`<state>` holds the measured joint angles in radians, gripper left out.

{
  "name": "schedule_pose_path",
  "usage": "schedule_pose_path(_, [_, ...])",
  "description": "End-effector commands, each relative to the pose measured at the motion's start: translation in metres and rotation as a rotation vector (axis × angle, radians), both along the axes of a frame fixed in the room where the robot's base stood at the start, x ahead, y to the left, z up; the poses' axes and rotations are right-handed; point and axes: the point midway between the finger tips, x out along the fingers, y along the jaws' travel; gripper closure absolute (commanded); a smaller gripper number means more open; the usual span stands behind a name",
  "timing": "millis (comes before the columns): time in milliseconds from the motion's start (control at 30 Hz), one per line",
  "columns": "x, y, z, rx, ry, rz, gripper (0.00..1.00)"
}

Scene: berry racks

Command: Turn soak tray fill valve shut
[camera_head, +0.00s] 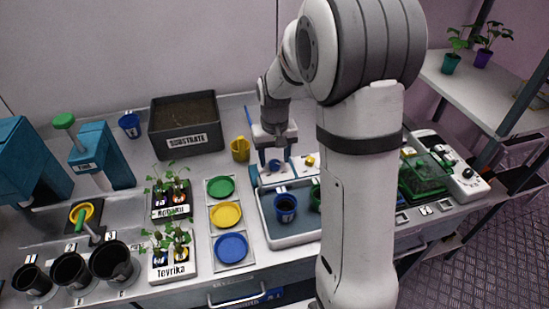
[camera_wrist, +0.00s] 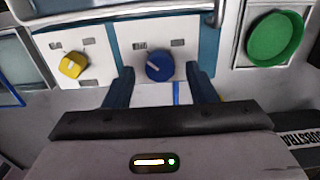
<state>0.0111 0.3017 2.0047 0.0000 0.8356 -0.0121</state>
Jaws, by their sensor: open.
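A blue round knob (camera_wrist: 159,66) with a pale pointer line sits on a white panel behind the soak tray (camera_head: 290,240). The pointer slants across the knob. A yellow knob (camera_wrist: 73,65) is on the same panel, left of it in the wrist view; in the head view it (camera_head: 310,161) lies to the right. Labels by the knobs are too small to read, so I cannot tell from them which is the fill valve. My gripper (camera_wrist: 160,80) is open, its two blue fingers pointing at the blue knob, one to each side of it, with gaps visible. I cannot tell its height above the panel.
The soak tray holds a blue pot (camera_head: 285,207) and a green pot partly hidden by my arm. A yellow cup (camera_head: 240,149) and the substrate bin (camera_head: 186,126) stand left of the gripper. Green, yellow and blue discs (camera_head: 231,247) lie left of the tray.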

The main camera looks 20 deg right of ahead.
Motion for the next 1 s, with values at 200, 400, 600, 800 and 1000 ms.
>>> schedule_pose_path(200, [-0.0001,0.0000,-0.0114,0.000,0.000,0.000,0.49])
schedule_pose_path(400, [-0.0001,0.0000,-0.0115,0.000,-0.001,0.000,0.49])
schedule_pose_path(600, [-0.0001,0.0000,-0.0113,0.000,-0.001,0.000,0.65])
schedule_pose_path(800, [-0.0002,0.0000,-0.0113,0.000,-0.001,0.000,0.81])
schedule_pose_path(1000, [-0.0002,0.0000,-0.0112,0.000,0.000,0.000,0.93])
